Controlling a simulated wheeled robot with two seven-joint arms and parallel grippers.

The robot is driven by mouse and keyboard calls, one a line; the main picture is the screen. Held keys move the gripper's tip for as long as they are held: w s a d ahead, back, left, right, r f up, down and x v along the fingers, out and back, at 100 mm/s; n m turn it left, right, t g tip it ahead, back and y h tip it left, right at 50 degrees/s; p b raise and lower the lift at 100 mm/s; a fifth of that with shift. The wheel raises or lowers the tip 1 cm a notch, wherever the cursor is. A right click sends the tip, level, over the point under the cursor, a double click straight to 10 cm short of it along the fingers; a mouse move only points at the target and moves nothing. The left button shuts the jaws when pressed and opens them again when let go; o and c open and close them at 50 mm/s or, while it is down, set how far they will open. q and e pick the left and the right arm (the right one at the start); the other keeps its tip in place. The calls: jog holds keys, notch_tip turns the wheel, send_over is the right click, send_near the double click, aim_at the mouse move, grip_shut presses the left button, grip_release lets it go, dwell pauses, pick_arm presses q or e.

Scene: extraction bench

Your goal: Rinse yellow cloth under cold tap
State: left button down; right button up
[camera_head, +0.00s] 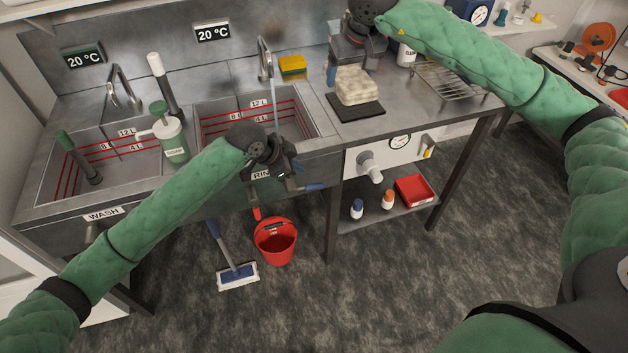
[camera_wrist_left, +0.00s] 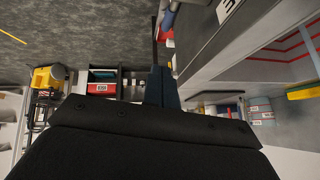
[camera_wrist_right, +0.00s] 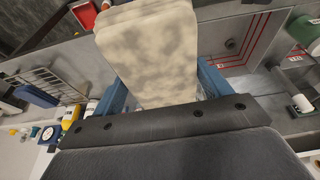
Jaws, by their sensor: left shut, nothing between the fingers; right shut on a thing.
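A pale yellow folded cloth (camera_head: 355,86) with grey-brown blotches is over a dark mat (camera_head: 357,109) right of the rinse sink (camera_head: 310,122). My right gripper (camera_head: 350,70) is shut on the cloth, which fills the right wrist view (camera_wrist_right: 155,55). I cannot tell whether the cloth touches the mat. My left gripper (camera_head: 290,170) is shut and empty at the rinse sink's front, close to a blue lever (camera_head: 315,187); its closed fingers show in the left wrist view (camera_wrist_left: 161,88). The rinse tap (camera_head: 265,58) has a thin pale streak below its spout, like running water. A red lever (camera_head: 257,213) hangs below.
A yellow-green sponge (camera_head: 292,66) lies behind the rinse sink. A soap bottle (camera_head: 171,138) stands between the sinks. A wire rack (camera_head: 450,82) is at the right. The wash sink (camera_head: 140,170) is at the left. A red bucket (camera_head: 276,243) and blue mop (camera_head: 237,276) are on the floor.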

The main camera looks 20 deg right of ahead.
jog(key=shift+s+r, duration=0.15)
jog(key=shift+r, duration=0.1)
jog(key=shift+r+p, duration=0.25)
jog(key=shift+p, duration=0.15)
pick_arm(q)
jog(key=p, duration=0.4)
send_over(317, 184)
jog(key=s+a, duration=0.2)
notch_tip(317, 184, down, 7)
pick_arm(e)
notch_tip(317, 184, up, 4)
jog(key=shift+f, duration=0.2)
pick_arm(q)
jog(key=f, duration=0.1)
jog(key=w+f+p, duration=0.1)
jog(key=shift+f, duration=0.4)
pick_arm(e)
jog(key=shift+r, duration=0.8)
pick_arm(q)
jog(key=shift+a+f+p, duration=0.1)
jog(key=shift+f+p, duration=0.2)
jog(key=shift+f, duration=0.2)
pick_arm(e)
jog(key=shift+r, duration=0.25)
pick_arm(q)
jog(key=shift+f, duration=0.2)
pick_arm(e)
jog(key=shift+d, duration=0.1)
